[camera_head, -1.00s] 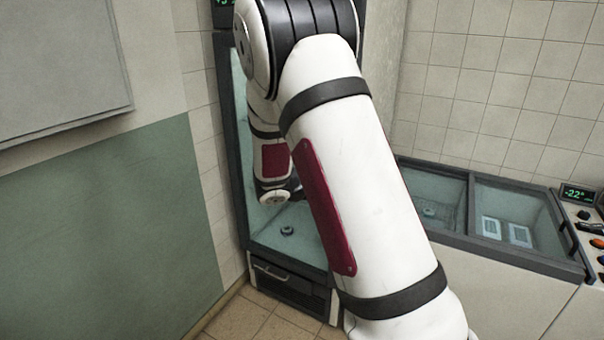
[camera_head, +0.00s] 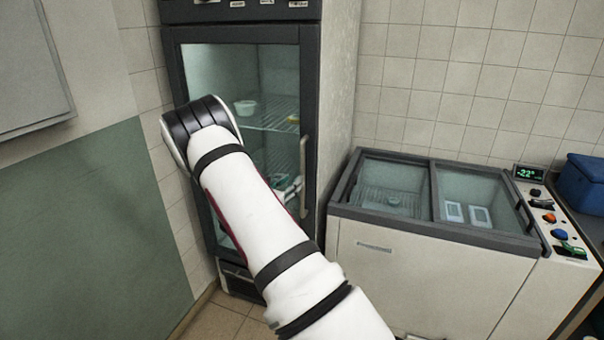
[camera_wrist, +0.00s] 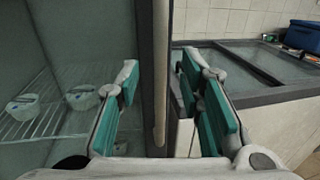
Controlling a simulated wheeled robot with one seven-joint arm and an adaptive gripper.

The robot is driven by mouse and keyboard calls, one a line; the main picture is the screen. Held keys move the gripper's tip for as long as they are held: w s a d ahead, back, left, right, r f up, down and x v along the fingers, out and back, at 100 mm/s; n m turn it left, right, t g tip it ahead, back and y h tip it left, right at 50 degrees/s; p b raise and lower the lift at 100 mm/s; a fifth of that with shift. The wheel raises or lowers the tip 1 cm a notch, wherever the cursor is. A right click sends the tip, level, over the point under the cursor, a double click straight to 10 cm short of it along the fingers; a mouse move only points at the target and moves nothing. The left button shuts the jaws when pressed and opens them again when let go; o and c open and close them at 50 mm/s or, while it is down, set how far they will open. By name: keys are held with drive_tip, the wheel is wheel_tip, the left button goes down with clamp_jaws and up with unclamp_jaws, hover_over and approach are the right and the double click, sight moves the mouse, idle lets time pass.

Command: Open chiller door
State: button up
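The chiller (camera_head: 340,100) is a tall dark-framed cabinet with a glass door (camera_head: 215,75). The door looks shut. Its pale vertical handle (camera_head: 303,180) runs along the door's right edge. In the wrist view the handle (camera_wrist: 160,60) stands upright between the two teal-padded fingers of my gripper (camera_wrist: 160,76). The gripper is open, with a gap on each side of the handle. I cannot tell how far the handle reaches in between the fingers. In the head view my arm hides part of the door, and only a bit of the gripper shows beside the handle.
A low chest freezer (camera_head: 420,270) with glass lids stands right of the chiller. A control panel (camera_head: 558,225) and a blue box (camera_head: 585,182) are further right. White tubs (camera_head: 246,107) sit on the chiller's wire shelves. A wall closes off the left.

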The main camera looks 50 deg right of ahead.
sight(301, 174)
drive_tip(key=d, duration=0.3)
drive_tip(key=w+d, duration=0.1)
drive_tip(key=d, duration=0.3)
drive_tip(key=shift+w+d, duration=0.15)
drive_tip(key=shift+w, duration=0.05)
clamp_jaws()
